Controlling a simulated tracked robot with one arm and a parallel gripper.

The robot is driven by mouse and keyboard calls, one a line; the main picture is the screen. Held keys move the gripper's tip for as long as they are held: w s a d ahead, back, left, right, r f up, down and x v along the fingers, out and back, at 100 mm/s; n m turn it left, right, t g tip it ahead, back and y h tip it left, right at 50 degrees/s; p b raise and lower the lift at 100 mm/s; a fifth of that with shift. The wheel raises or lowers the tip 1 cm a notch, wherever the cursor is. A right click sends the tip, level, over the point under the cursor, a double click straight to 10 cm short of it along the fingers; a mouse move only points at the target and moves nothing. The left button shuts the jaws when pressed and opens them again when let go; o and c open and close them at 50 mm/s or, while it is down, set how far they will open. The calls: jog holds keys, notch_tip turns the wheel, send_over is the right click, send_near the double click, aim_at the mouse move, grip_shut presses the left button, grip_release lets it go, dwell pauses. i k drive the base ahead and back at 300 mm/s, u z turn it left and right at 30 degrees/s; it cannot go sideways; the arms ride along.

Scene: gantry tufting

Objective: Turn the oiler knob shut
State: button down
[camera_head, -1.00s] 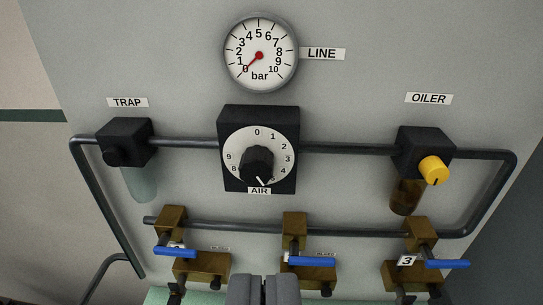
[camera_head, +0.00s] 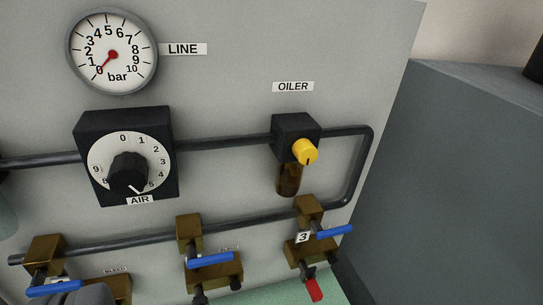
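The oiler knob (camera_head: 305,151) is a yellow round knob on the front of a black block (camera_head: 292,126) at the right of the panel. A dark mark on the knob points down. An amber bowl (camera_head: 289,180) hangs under the block, and the OILER label (camera_head: 293,87) is above it. A small grey part of my gripper (camera_head: 90,294) shows at the bottom left edge, far left of and below the knob and apart from it. The rest is cut off by the frame, so its opening is hidden.
A LINE gauge (camera_head: 112,52) reads about 0 bar. A black AIR dial (camera_head: 128,172) stands left of the oiler. Brass valves with blue levers (camera_head: 334,231) line the lower pipe, and a red part (camera_head: 313,290) hangs below valve 3. A grey cabinet (camera_head: 455,180) stands at right.

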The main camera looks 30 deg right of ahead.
aim_at(305, 153)
jog(key=u, duration=0.05)
jog(key=k, duration=1.05)
jog(key=z, duration=1)
jog(key=i, duration=1.1)
jog(key=z, duration=0.25)
